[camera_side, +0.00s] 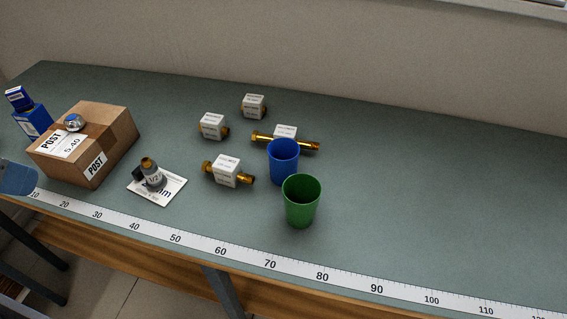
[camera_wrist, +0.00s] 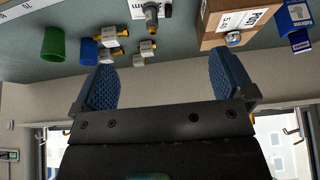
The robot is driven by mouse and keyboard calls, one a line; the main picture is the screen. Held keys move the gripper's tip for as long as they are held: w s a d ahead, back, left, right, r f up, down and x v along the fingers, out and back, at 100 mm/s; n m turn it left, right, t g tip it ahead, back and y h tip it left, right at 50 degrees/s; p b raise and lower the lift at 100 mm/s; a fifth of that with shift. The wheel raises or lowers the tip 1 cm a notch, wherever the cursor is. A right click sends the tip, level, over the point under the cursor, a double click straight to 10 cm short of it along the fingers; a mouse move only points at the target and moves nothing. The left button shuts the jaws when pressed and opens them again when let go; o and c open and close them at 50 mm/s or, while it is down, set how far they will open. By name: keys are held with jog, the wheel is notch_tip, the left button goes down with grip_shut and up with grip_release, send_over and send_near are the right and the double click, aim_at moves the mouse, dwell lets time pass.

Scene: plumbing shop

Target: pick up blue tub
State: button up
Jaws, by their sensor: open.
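The blue tub (camera_side: 283,162) stands upright on the grey-green bench top in the side view, just behind and left of the green tub (camera_side: 301,203). A brass pipe piece with a white tag lies close behind it. In the wrist view the blue tub (camera_wrist: 89,52) is at the upper left, beside the green tub (camera_wrist: 54,46). My gripper (camera_wrist: 160,76) shows its two blue ridged fingers spread wide with nothing between them. It is apart from the tub. A blue-grey shape at the left edge of the side view is cut off; I cannot tell what it is.
Several tagged brass fittings (camera_side: 226,171) lie left of and behind the tubs. A grey-and-brass valve (camera_side: 151,173) sits on a white card. A cardboard box (camera_side: 92,140) and blue packages (camera_side: 31,118) stand at the left. A ruler strip (camera_side: 245,258) runs along the front; the right side is clear.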

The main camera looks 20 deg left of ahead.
jog(key=w+d+r, duration=0.3)
jog(key=w+d, duration=0.1)
jog(key=w, duration=0.5)
jog(key=m+h, duration=0.1)
jog(key=m, duration=0.1)
send_over(289, 155)
jog(key=s+a, duration=0.1)
jog(key=s, duration=0.5)
notch_tip(289, 155, down, 16)
jog(key=r, duration=0.1)
jog(key=shift+t, duration=0.4)
jog(key=shift+x, duration=3.4)
jog(key=shift+s+a+f, duration=0.1)
jog(key=shift+s, duration=0.1)
jog(key=c, duration=1)
jog(key=shift+o, duration=0.2)
